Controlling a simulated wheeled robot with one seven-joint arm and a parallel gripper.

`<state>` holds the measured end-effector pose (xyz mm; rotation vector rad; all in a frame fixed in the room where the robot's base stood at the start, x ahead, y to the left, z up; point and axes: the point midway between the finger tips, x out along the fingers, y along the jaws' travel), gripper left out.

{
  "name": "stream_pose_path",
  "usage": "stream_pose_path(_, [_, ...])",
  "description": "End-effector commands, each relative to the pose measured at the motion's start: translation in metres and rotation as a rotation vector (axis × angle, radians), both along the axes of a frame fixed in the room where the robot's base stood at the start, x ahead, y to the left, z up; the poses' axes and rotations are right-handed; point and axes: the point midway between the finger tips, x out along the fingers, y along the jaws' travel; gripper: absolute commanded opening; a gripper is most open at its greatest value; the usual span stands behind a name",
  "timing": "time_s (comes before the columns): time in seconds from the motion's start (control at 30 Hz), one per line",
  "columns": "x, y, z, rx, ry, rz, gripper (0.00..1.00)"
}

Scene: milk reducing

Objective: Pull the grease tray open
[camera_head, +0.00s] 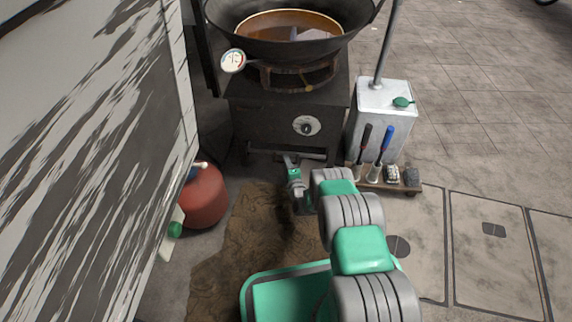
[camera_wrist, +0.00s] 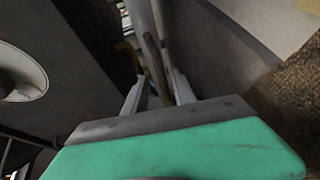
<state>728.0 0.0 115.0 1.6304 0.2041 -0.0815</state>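The dark metal stove (camera_head: 270,118) stands at the top centre of the head view, with a round white knob plate (camera_head: 306,125) on its front. The knob plate also shows at the left of the wrist view (camera_wrist: 22,76). Low under the stove front is a thin dark bar (camera_head: 318,157) that looks like the grease tray's front edge; the tray body is hidden. My gripper (camera_head: 291,160) is at this low front edge. In the wrist view my gripper's two fingers (camera_wrist: 158,90) stand apart, with a narrow brownish bar (camera_wrist: 153,58) running between them. Contact with it cannot be told.
A wok (camera_head: 290,28) of brown liquid sits on the stove. A red gas cylinder (camera_head: 203,196) stands at the left beside a large pale panel (camera_head: 90,130). A metal can (camera_head: 385,105) and a small rack of tools (camera_head: 375,182) stand right. A brown mat (camera_head: 235,240) covers the floor in front.

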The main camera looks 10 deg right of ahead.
Motion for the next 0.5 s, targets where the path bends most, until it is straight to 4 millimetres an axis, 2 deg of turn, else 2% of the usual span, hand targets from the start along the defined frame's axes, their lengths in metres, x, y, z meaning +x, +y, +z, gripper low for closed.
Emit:
stream_pose_path(0.07, [0.0000,-0.0001,-0.0007,0.002,0.001,0.000,0.26])
stream_pose_path(0.37, [0.0001,0.0000,-0.0016,0.004,0.002,0.000,0.02])
stream_pose_path(0.5, [0.0005,0.0000,-0.0006,0.003,0.000,0.000,0.00])
